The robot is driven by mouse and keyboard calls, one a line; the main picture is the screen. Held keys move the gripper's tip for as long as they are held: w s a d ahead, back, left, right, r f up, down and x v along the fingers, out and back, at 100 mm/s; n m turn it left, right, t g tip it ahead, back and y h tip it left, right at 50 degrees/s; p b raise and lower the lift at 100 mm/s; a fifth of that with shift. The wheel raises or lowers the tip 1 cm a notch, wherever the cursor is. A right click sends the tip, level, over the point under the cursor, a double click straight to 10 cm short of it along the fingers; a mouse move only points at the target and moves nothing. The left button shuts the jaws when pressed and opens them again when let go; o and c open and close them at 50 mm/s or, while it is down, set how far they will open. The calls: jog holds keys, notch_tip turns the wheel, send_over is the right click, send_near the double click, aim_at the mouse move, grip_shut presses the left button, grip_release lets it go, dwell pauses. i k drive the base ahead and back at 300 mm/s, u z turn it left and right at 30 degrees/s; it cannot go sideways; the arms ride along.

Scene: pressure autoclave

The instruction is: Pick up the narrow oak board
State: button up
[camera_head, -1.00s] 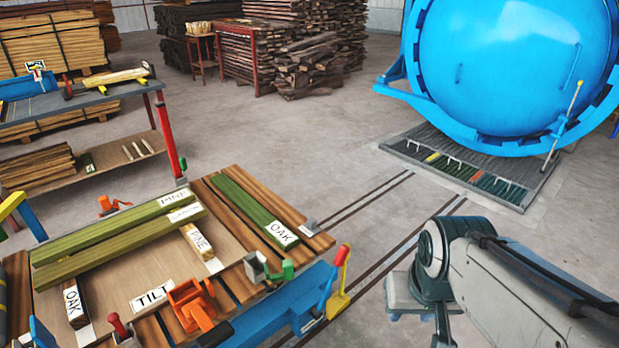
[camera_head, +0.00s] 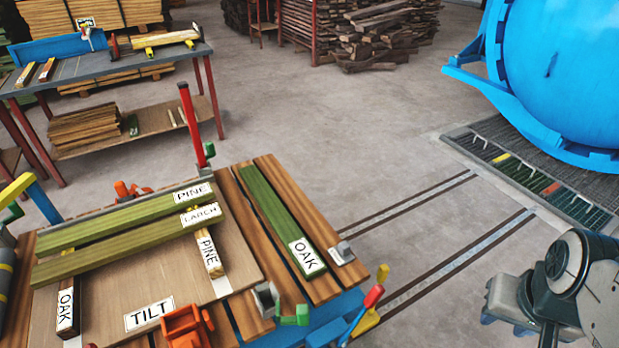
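A long green board labelled OAK (camera_head: 273,205) lies flat on the right part of the slatted workbench, apart from the other boards. A short dark piece also labelled OAK (camera_head: 66,309) lies at the bench's left. Which of the two is the narrow one is not clear. Two long green boards, labelled PINE (camera_head: 120,221) and LARCH (camera_head: 120,245), lie side by side across a pale panel. A short piece labelled PINE (camera_head: 209,254) lies just below their right end. Part of my arm shows at the lower right, but no gripper fingers are visible.
A TILT label (camera_head: 149,314) and orange (camera_head: 186,326) and green (camera_head: 292,318) clamp fittings line the bench's front. A blue autoclave (camera_head: 570,75) stands back right by a floor grate (camera_head: 530,175). A second table (camera_head: 110,66) stands back left. Floor between is open.

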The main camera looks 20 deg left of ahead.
aim_at(307, 260)
jog(key=u, duration=0.45)
jog(key=i, duration=0.7)
jog(key=u, duration=1.1)
jog(key=i, duration=0.3)
jog(key=u, duration=0.25)
